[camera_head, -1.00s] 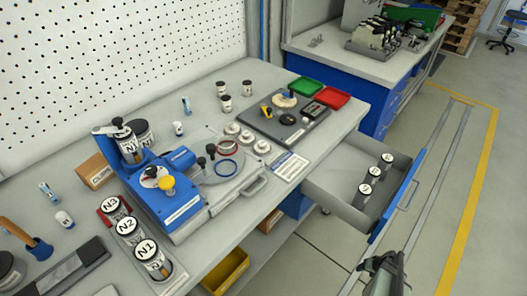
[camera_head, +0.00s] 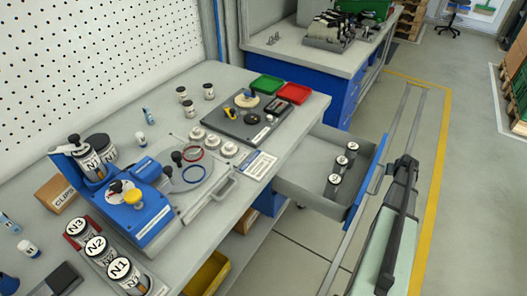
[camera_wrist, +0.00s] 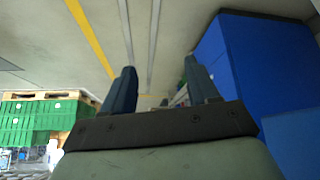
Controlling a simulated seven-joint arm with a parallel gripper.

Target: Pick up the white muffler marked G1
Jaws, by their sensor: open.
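Three small dark grey cylinders with white tops stand in a row in the open drawer (camera_head: 289,187): a near one (camera_head: 333,184), a middle one (camera_head: 342,164) and a far one (camera_head: 352,148). Their markings are too small to read, so I cannot tell which is G1. My gripper (camera_head: 404,180) is in the head view to the right of the drawer, apart from these cylinders. In the wrist view my gripper (camera_wrist: 160,80) has its two dark fingers spread, with nothing between them. The cylinders do not show in the wrist view.
The drawer's blue front (camera_head: 367,197) stands between my gripper and the cylinders. Canisters N1 (camera_head: 127,275), N2 (camera_head: 99,250) and N3 (camera_head: 80,231) stand on the bench with a blue fixture (camera_head: 145,215). Green (camera_head: 267,84) and red (camera_head: 293,93) trays lie at its far corner.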

